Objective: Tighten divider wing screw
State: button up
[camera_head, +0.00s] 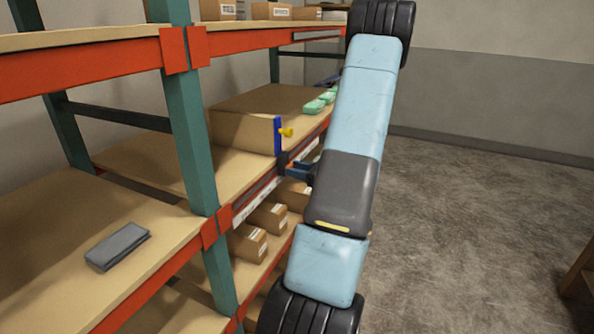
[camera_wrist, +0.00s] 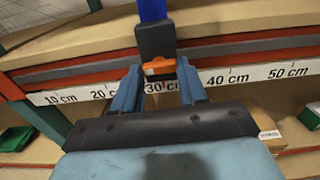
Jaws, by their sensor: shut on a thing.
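In the wrist view the divider (camera_wrist: 152,10) runs down into a black clamp block (camera_wrist: 155,41) on the shelf edge. The orange wing screw (camera_wrist: 159,67) sits at the bottom of this block, by the 30 cm mark. My gripper (camera_wrist: 158,72) is shut on the wing screw, one blue finger on each side. In the head view my gripper (camera_head: 298,169) is at the shelf edge, and the screw is hidden there.
A scale strip (camera_wrist: 245,76) runs along the shelf edge. A large carton (camera_head: 243,132) stands left of the divider, green items (camera_head: 318,103) beyond it. Cartons (camera_head: 268,216) fill the shelf below. A teal post (camera_head: 190,140) stands left.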

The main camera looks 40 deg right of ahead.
jog(key=shift+s+d+f+m, duration=0.1)
jog(key=shift+m, duration=0.3)
jog(key=o, duration=1.1)
jog(key=v, duration=1.3)
jog(key=shift+s, duration=0.35)
